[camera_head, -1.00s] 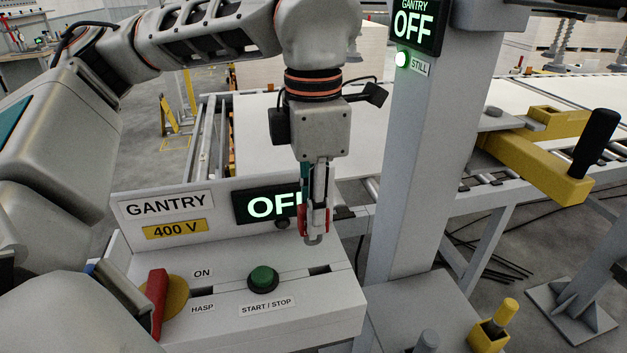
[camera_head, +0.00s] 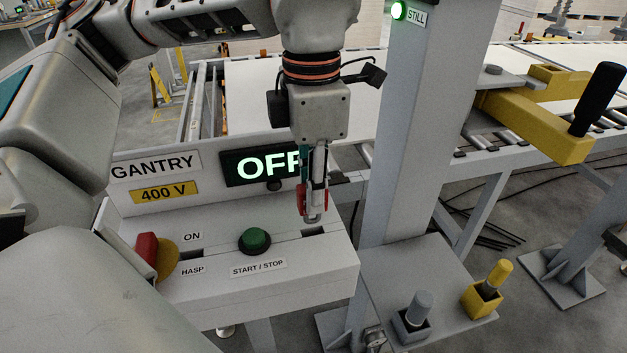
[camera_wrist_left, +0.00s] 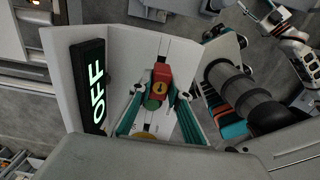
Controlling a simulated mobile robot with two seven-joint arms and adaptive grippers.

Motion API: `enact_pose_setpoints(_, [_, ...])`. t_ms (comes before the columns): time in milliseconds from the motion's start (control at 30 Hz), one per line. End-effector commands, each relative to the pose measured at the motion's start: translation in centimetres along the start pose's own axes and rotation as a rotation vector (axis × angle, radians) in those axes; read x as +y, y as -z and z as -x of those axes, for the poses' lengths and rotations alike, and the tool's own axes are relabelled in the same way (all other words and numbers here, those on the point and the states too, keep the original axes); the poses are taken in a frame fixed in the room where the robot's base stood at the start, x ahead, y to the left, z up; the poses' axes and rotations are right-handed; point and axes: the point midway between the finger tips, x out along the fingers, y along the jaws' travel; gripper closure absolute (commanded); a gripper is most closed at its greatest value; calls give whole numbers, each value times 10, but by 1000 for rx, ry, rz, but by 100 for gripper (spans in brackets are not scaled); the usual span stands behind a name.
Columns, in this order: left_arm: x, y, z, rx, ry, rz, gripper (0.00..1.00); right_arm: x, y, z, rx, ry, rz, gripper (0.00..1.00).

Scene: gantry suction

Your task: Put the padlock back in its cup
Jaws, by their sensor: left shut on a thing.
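My left gripper (camera_head: 313,214) points down over the right end of the grey console (camera_head: 200,308). It is shut on the red padlock (camera_head: 301,202), whose body is partly hidden by the fingers. In the left wrist view the padlock (camera_wrist_left: 161,74) sits between the fingertips, showing a yellow round mark. The gripper tip is close above a dark slot in the console top; contact cannot be told. I cannot make out which holder is the padlock's cup. My right gripper is not in view.
The console has a green button (camera_head: 254,240), a red handle (camera_head: 146,248) and an OFF display (camera_head: 262,166). A grey post (camera_head: 416,130) stands just right of the gripper. Its low shelf bears a grey holder (camera_head: 412,325) and a yellow holder (camera_head: 483,299).

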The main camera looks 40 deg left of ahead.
Motion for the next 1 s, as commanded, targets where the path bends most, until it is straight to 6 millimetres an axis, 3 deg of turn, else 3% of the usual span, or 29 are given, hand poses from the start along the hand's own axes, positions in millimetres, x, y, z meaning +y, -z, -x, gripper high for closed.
enact_pose_setpoints(100, [0,0,-8,0,1,1,100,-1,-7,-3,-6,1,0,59])
enact_pose_setpoints(567, [0,0,-10,-1,0,0,100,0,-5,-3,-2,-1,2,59])
enact_pose_setpoints(1000, [0,0,-26,0,1,0,100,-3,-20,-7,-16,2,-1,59])
